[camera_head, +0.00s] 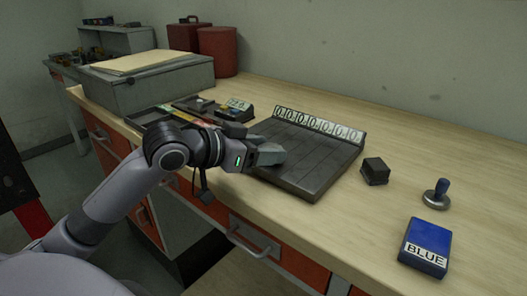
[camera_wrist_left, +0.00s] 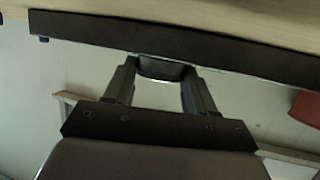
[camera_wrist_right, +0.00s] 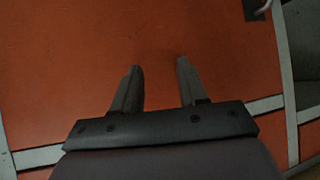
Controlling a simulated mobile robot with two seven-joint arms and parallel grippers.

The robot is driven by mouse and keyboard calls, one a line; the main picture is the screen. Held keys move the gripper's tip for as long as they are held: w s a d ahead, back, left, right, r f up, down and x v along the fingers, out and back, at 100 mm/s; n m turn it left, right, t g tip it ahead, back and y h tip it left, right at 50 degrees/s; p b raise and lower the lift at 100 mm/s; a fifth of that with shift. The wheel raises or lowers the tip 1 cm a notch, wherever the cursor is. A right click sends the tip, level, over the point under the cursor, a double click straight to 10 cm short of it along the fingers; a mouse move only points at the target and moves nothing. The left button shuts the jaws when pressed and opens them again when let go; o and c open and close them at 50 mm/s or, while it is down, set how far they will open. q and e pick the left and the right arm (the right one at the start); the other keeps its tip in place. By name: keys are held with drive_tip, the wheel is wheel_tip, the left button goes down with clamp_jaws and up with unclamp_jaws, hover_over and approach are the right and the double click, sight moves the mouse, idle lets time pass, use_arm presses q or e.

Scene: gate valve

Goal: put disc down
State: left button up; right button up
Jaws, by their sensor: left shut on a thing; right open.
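My left gripper (camera_head: 277,155) is over the left part of a dark slotted tray (camera_head: 318,160) with a row of white "0" labels along its back edge. In the left wrist view the gripper (camera_wrist_left: 160,68) is shut on a dark, curved-edged piece, apparently the disc (camera_wrist_left: 162,73). The disc is close to the long dark edge of the tray (camera_wrist_left: 230,58); I cannot tell if they touch. In the head view the fingers and arm hide the disc. My right gripper (camera_wrist_right: 158,68) is open and empty before an orange panel (camera_wrist_right: 70,60); it is not in the head view.
A grey case (camera_head: 150,88) and red containers (camera_head: 217,50) stand behind left. The wooden bench top (camera_head: 450,140) is clear at back right.

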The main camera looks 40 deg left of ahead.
use_arm(q)
drive_tip(key=shift+f, duration=0.1)
drive_tip(key=o, duration=1.3)
